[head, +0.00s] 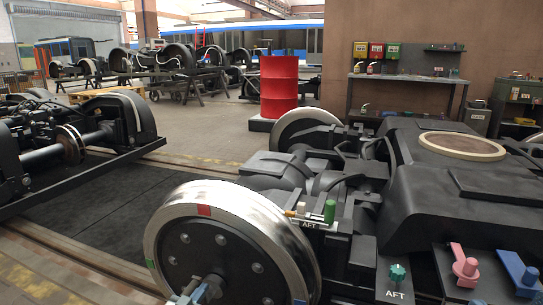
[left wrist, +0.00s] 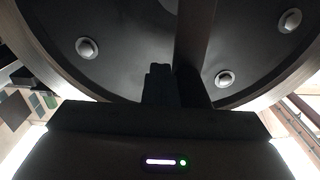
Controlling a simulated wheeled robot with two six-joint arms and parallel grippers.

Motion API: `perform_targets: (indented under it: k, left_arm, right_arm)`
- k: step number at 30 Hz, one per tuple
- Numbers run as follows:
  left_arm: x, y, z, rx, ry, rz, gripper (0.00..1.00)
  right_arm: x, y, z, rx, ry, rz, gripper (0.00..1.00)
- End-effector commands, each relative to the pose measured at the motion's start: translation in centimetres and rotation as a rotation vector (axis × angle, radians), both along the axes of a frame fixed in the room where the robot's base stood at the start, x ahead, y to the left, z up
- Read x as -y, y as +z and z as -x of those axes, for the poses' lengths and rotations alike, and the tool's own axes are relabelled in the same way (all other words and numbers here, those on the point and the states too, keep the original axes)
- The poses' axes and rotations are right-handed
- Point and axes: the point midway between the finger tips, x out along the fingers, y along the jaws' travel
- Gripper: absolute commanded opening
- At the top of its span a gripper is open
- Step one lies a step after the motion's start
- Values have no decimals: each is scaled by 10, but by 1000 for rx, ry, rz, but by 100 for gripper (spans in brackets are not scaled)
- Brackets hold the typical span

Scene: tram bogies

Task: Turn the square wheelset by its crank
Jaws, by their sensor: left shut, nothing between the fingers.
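The large steel wheel (head: 228,238) of the near wheelset stands upright at the lower middle of the head view, with red, green and blue marks on its rim. My left gripper (head: 198,291) is at the bottom edge, in front of the hub, partly cut off. The left wrist view shows the dark wheel face (left wrist: 130,45) with bolts close ahead and the shut, empty fingers (left wrist: 160,82) against it. A dark bar (left wrist: 194,48) runs up beside the fingers; I cannot tell if it is the crank. My right gripper is not in view.
The black bogie frame (head: 440,185) fills the right, with a green handle (head: 330,211), a teal knob (head: 397,272) marked AFT, a red lever (head: 465,265) and a blue lever (head: 520,272). A red drum (head: 279,88) stands behind. Floor (head: 110,200) at left is clear.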

Motion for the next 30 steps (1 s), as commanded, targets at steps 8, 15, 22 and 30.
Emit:
perform_targets:
  k: [8, 15, 22, 30]
  left_arm:
    - [-11, 2, -4, 3, 2, -2, 0]
    - [-15, 4, -6, 1, 1, -1, 0]
    - [-15, 4, -6, 1, 1, 0, 0]
    - [-22, 2, -8, 0, 0, -1, 0]
  right_arm:
    - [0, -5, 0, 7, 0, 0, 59]
    - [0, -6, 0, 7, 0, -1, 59]
    - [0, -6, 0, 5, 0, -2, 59]
    - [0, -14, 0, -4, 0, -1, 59]
